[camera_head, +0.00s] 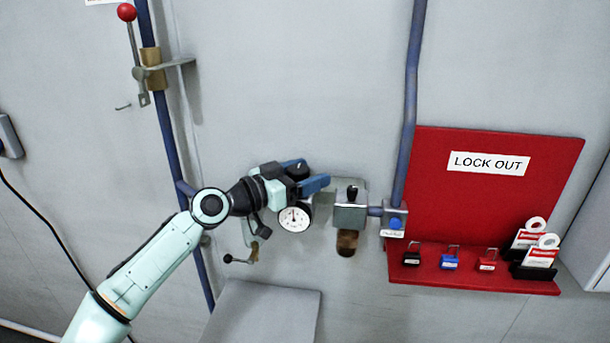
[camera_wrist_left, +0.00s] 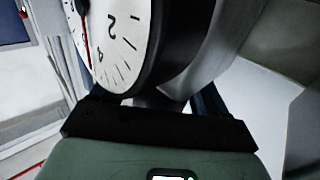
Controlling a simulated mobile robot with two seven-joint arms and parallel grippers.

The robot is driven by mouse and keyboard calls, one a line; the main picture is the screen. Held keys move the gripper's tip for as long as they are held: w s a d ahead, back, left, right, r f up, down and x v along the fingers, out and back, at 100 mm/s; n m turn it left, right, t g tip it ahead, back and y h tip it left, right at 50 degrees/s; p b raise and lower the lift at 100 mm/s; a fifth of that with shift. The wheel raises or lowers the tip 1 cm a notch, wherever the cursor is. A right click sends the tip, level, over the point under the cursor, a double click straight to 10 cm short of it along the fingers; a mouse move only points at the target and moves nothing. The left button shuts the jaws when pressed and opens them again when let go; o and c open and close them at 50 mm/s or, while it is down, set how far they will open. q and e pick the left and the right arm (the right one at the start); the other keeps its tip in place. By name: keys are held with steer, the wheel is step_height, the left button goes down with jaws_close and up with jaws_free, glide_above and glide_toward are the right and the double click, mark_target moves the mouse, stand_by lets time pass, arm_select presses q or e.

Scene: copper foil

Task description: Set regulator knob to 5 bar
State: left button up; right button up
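The regulator knob (camera_head: 298,172) is a dark round knob on the wall unit, above a white pressure gauge (camera_head: 294,217). My left gripper (camera_head: 304,174) reaches it from the left, with its blue fingers on either side of the knob. I cannot tell whether the fingers press on it or leave a gap. In the left wrist view the gauge (camera_wrist_left: 118,45) fills the upper left, turned over, with a red needle and part of its scale cut off. I cannot read its value. The knob cannot be made out there. My right gripper is not in view.
A valve block (camera_head: 350,215) with a brown lower part sits right of the gauge, joined to a blue pipe (camera_head: 410,90). A red lockout board (camera_head: 480,205) with padlocks and tags is further right. A red-ended lever (camera_head: 127,12) is upper left.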

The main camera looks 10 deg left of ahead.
arm_select(q)
steer(key=shift+s+a+f+b, duration=0.2)
steer(key=shift+s+a+b, duration=0.15)
steer(key=shift+a, duration=0.1)
steer(key=b+v, duration=0.6)
steer(key=v, duration=0.6)
steer(key=shift+s+r, duration=0.15)
steer(key=shift+r, duration=0.1)
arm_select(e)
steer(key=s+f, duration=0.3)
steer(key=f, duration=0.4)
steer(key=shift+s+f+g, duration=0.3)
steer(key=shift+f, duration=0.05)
